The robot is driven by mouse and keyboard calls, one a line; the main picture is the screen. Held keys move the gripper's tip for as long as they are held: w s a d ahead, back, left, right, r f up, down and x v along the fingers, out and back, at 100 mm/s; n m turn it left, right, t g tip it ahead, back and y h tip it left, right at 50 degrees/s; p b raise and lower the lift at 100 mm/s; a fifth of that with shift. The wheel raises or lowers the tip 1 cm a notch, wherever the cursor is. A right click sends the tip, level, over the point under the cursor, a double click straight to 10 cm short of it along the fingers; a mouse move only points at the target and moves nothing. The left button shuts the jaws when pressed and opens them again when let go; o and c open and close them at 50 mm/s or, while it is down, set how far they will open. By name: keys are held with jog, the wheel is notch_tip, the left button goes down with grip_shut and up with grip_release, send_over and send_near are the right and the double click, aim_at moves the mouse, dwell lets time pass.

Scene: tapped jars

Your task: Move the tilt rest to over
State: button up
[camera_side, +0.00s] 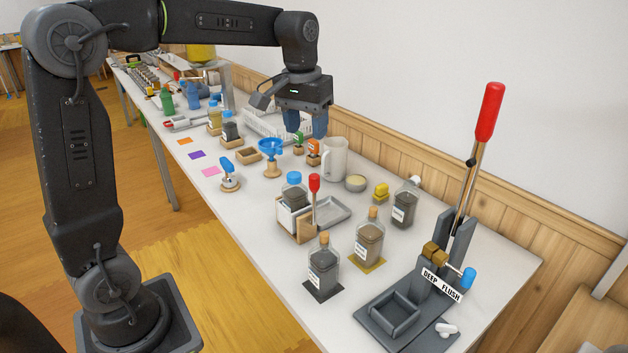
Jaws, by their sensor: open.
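The tilt rest appears to be the wooden stand (305,233) with a red-knobbed lever (314,184), in the middle of the table. The lever stands nearly upright. A jar with a blue cap (293,179) and dark contents sits in or directly behind the stand; its lower part is partly hidden. My gripper (306,128), with blue fingers, is open and empty. It hangs above the back of the table, behind and above the stand, apart from it.
Corked jars (323,269) and (369,240) stand in front on dark and yellow mats. A grey tray (330,211), a white pitcher (334,160) and another jar (405,205) are nearby. A tall red-handled lever press labelled DEEP FLUSH (441,285) stands at right. The wall runs behind.

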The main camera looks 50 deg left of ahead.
aim_at(314, 175)
jog(key=w+a+f+n+g, duration=0.1)
jog(key=w+a+f, duration=0.1)
jog(key=w+a, duration=0.15)
jog(key=f, duration=1.3)
jog(key=shift+w+d+f, duration=0.3)
jog(key=shift+c, duration=0.5)
grip_shut()
